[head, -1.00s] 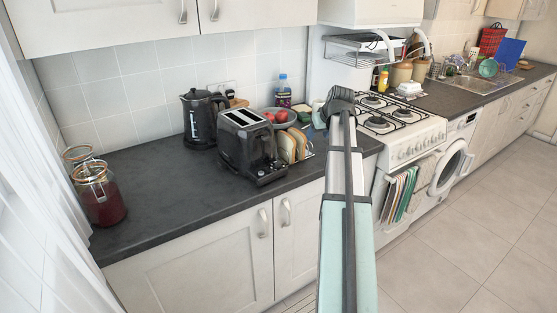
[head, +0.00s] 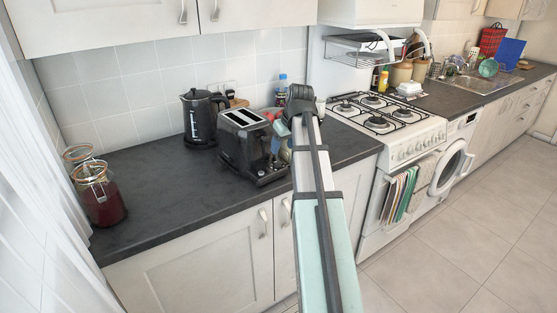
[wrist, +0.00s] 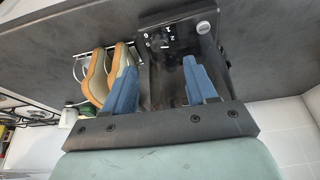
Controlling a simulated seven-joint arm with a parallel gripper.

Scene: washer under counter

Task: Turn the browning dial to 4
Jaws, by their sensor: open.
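The black toaster (head: 240,145) stands on the dark counter, with two slots on top. In the wrist view its front panel (wrist: 178,75) faces my gripper. White marks ring the dark browning dial (wrist: 158,44); I cannot tell which number it points to. My gripper (wrist: 159,63) is open, its two blue fingers apart and pointing towards the panel, on either side of the dial's line in the picture. In the head view my gripper (head: 281,145) is at the toaster's right side, and the dial cannot be made out there.
A rack of bread slices (wrist: 98,78) stands close beside the left finger in the wrist view. A black kettle (head: 200,118) stands behind the toaster. A bottle (head: 282,88) is at the wall and the gas stove (head: 378,112) to the right.

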